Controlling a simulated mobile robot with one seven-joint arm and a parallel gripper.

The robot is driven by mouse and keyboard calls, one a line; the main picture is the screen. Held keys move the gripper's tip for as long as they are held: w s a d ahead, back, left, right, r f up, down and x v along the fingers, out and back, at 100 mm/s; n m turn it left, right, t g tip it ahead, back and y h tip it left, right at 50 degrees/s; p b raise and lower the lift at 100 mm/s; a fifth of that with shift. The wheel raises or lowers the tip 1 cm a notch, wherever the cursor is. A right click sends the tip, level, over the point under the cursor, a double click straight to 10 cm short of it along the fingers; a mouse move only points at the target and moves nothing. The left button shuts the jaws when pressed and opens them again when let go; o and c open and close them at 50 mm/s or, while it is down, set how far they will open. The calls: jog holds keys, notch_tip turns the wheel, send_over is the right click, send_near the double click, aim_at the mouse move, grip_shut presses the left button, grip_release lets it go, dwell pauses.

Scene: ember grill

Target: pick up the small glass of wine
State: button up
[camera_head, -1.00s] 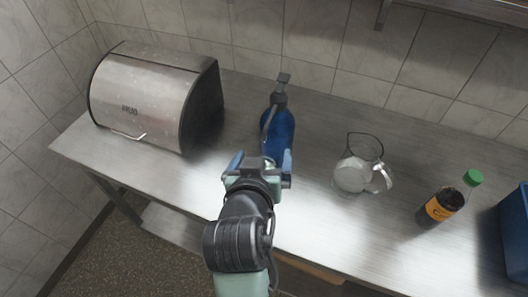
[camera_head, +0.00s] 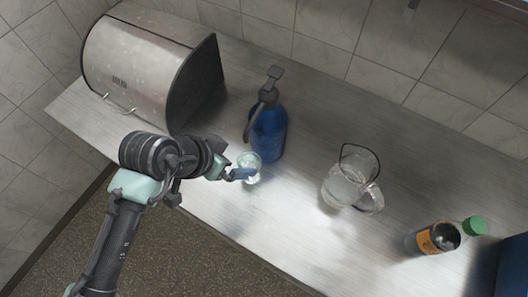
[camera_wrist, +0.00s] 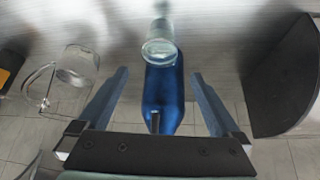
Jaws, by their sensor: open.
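The small glass (camera_head: 249,165) stands on the steel counter just in front of the blue pump bottle. It looks clear and pale; I cannot make out wine in it. My gripper (camera_head: 238,174) is low over the counter at the glass's left side and partly covers its lower part. In the wrist view the glass (camera_wrist: 158,51) lies in front of the blue bottle, centred between and slightly beyond the two fingertips (camera_wrist: 160,75). The fingers are spread wide with nothing held between them. I cannot tell whether a finger touches the glass.
The blue pump bottle (camera_head: 268,132) stands close behind the glass. A steel bread bin (camera_head: 140,72) is at the left. Counter between bottle and pitcher is clear.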

aim_at(256, 163)
jog(key=x, duration=0.4)
jog(key=p+x, duration=0.1)
jog(key=x, duration=0.3)
jog(key=p+x, duration=0.1)
jog(key=x, duration=0.3)
jog(key=shift+s+a+f, duration=0.15)
jog(key=shift+s+f, duration=0.15)
jog(key=shift+r, duration=0.1)
jog(key=c, duration=1.6)
